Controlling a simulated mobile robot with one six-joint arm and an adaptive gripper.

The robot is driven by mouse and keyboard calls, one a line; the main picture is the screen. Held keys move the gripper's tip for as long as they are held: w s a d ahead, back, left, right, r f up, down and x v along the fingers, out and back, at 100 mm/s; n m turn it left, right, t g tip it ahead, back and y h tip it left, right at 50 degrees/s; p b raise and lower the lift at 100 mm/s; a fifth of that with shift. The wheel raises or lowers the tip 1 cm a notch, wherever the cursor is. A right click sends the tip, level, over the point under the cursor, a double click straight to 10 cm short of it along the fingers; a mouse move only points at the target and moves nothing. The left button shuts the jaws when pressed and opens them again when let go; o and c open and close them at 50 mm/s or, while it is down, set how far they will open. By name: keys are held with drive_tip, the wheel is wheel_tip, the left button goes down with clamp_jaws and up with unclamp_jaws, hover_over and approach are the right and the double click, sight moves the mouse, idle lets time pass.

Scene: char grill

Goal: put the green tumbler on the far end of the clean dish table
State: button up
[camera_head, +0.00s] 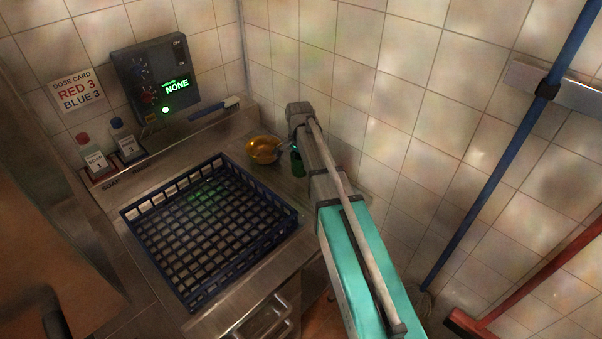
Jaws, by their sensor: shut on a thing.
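The green tumbler (298,164) shows as a small dark green shape at the right back of the steel dish table (233,146), just right of the amber bowl. My arm reaches over from the lower right and hides part of it. My gripper (295,149) is at the tumbler's top and is shut on it. The fingers are mostly hidden behind my arm. I cannot tell whether the tumbler's base touches the table.
A blue dish rack (222,288) fills the table's middle. An amber bowl (263,150) stands behind its right corner. A brush (214,109) lies on the back ledge; soap bottles (94,160) stand left under a control box (153,75). Tiled wall closes the right side.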

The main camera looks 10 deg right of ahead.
sight(299, 168)
drive_tip(key=shift+w+f, duration=0.2)
drive_tip(key=shift+f, duration=0.05)
drive_tip(key=shift+w+f+b, duration=0.3)
drive_tip(key=shift+f+b, duration=0.1)
drive_tip(key=shift+b, duration=0.15)
drive_tip(key=shift+w+f+b, duration=0.1)
drive_tip(key=shift+f+b, duration=0.25)
drive_tip(key=shift+f, duration=0.05)
drive_tip(key=shift+f+b, duration=1.15)
drive_tip(key=shift+f, duration=0.2)
drive_tip(key=o, duration=1.1)
drive_tip(key=shift+r, duration=0.1)
drive_tip(key=shift+r, duration=0.15)
wheel_tip(299, 168, up, 12)
drive_tip(key=p, duration=1.2)
